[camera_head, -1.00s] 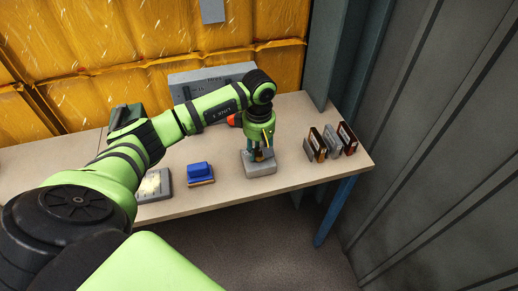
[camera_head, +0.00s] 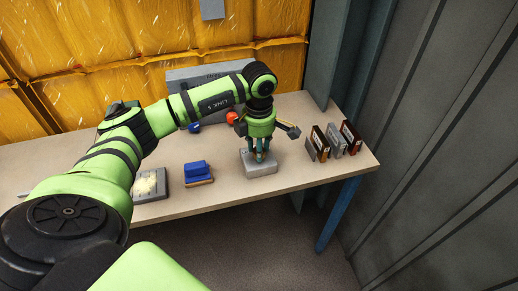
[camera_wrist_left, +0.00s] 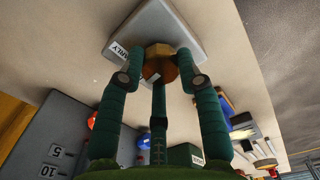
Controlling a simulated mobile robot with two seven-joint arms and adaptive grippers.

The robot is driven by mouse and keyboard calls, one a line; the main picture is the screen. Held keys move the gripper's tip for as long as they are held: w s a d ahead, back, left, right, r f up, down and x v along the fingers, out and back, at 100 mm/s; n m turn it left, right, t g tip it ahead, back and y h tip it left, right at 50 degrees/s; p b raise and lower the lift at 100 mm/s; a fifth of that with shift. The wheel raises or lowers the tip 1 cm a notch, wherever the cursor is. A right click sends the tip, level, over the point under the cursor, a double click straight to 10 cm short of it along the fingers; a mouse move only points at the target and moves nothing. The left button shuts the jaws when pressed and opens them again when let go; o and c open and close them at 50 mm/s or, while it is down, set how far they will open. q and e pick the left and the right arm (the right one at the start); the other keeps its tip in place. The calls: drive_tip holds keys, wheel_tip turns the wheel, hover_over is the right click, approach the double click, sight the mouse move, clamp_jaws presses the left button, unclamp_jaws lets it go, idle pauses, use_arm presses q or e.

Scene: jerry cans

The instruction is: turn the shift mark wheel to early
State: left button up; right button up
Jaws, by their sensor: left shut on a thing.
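The shift mark wheel (camera_wrist_left: 160,66) is a brass, many-sided knob on a grey block in the left wrist view. The block (camera_head: 262,171) stands near the front right of the table in the head view. A white label reading "EARLY" (camera_wrist_left: 117,49) is on the block beside the wheel. A small white mark (camera_wrist_left: 153,78) shows at the wheel's edge. My left gripper (camera_head: 260,157) points down over the block, its green fingers closed around the wheel. The fingers hide most of the wheel in the head view. My right gripper is out of view.
A blue stamp-like object (camera_head: 196,169) stands left of the block. A flat grey tray (camera_head: 151,187) lies farther left. Several upright framed plates (camera_head: 336,141) stand at right. A grey panel box (camera_head: 183,77) with a red knob (camera_head: 232,118) is behind.

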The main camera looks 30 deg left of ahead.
use_arm(q)
drive_tip(key=n+b, duration=0.1)
drive_tip(key=n, duration=0.3)
drive_tip(key=shift+s+f+n, duration=0.1)
drive_tip(key=shift+n, duration=0.2)
drive_tip(key=n, duration=0.4)
drive_tip(key=shift+d, duration=0.1)
drive_tip(key=shift+n, duration=0.3)
drive_tip(key=o, duration=1.1)
drive_tip(key=shift+o, duration=0.2)
wheel_tip(320, 180, up, 12)
